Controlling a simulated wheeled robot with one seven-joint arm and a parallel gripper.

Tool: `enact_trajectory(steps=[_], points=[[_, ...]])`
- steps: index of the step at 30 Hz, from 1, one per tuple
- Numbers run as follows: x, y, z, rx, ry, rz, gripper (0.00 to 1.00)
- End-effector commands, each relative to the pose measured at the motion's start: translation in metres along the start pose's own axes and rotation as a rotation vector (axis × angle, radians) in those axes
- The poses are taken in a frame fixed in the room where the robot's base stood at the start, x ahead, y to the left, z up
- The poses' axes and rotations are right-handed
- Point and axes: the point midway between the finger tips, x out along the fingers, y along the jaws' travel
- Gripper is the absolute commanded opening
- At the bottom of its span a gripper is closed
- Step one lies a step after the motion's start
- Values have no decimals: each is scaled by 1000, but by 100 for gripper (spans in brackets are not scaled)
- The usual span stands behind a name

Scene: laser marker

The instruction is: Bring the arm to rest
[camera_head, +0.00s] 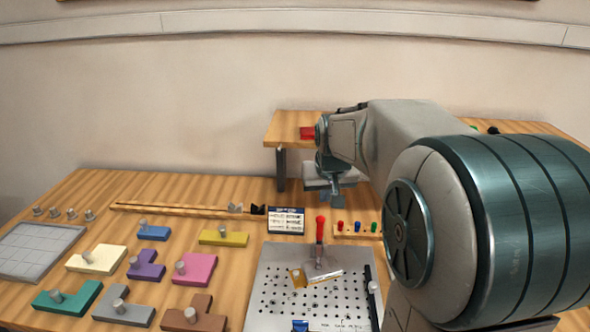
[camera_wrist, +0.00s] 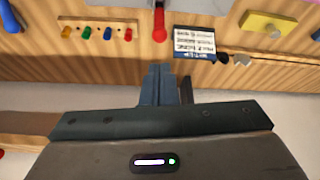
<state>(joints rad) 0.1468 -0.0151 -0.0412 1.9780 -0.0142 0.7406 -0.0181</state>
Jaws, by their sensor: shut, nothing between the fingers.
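My arm reaches in from the right in the head view and its large joint covers the right side. My gripper (camera_head: 334,200) hangs above the back of the table, left of the raised shelf's right part. In the wrist view my gripper (camera_wrist: 159,70) is shut with its fingers together and nothing between them. A red-tipped upright handle (camera_wrist: 159,22) shows just beyond the fingertips, apart from them. The same red-tipped handle (camera_head: 320,228) stands at the perforated metal plate in the head view.
The perforated plate (camera_head: 262,290) lies front centre. Several coloured knobbed blocks, such as the pink one (camera_head: 203,268), spread to its left, with a grey grid tray (camera_head: 62,236) beyond. A small printed card (camera_head: 286,229) and a peg strip (camera_head: 345,236) lie near my gripper. A raised shelf (camera_head: 285,128) stands behind.

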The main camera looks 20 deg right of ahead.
Motion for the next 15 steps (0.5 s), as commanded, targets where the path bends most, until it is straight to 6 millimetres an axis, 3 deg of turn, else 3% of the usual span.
enact_trajectory(steps=[4,7,15], points=[[-3,-4,7,-6,-5,-4,0],[-13,-13,30,-21,-22,-16,0],[-42,-43,144,-91,-110,-57,0]])
